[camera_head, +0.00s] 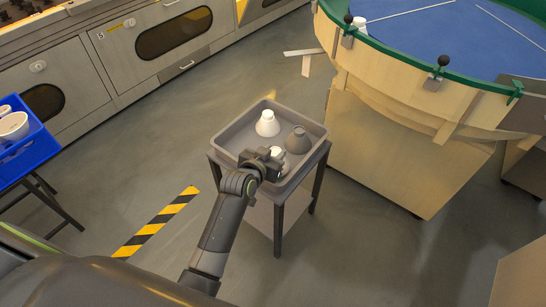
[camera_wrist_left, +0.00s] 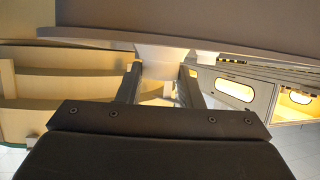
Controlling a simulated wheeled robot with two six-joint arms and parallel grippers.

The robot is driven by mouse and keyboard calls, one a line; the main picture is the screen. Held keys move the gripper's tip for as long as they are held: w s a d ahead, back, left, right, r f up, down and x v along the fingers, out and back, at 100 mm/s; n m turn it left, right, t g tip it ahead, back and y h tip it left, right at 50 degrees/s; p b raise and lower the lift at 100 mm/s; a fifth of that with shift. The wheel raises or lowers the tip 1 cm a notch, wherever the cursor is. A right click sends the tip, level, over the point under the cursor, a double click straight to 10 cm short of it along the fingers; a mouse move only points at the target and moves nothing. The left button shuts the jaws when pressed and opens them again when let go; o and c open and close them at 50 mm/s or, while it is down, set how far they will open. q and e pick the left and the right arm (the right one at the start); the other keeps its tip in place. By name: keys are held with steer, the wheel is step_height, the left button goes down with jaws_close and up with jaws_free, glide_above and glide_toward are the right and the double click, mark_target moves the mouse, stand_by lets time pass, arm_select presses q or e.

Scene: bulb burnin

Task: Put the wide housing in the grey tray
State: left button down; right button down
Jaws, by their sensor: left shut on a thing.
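The grey tray (camera_head: 228,136) sits on a small dark stand in the head view. A white cone-shaped housing (camera_head: 267,124) and a dark grey one (camera_head: 298,140) stand in it. My left gripper (camera_head: 271,159) is over the tray's near part, shut on another white housing (camera_head: 277,153), which it partly hides. In the left wrist view this white housing (camera_wrist_left: 160,54) shows between the fingertips (camera_wrist_left: 158,78), below a broad grey surface. I cannot tell whether it touches the tray floor, nor surely which housing is the wide one. My right gripper is not in view.
A blue crate (camera_head: 30,152) with white housings stands at the left. A round blue-topped table (camera_head: 430,40) with a green rim stands at the right, close to the tray stand. Grey machine cabinets (camera_head: 150,50) line the back. The floor around the stand is mostly open.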

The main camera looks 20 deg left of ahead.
arm_select(q)
steer(key=shift+f, duration=0.5)
steer(key=shift+f, duration=0.1)
steer(key=c, duration=1)
jaws_free()
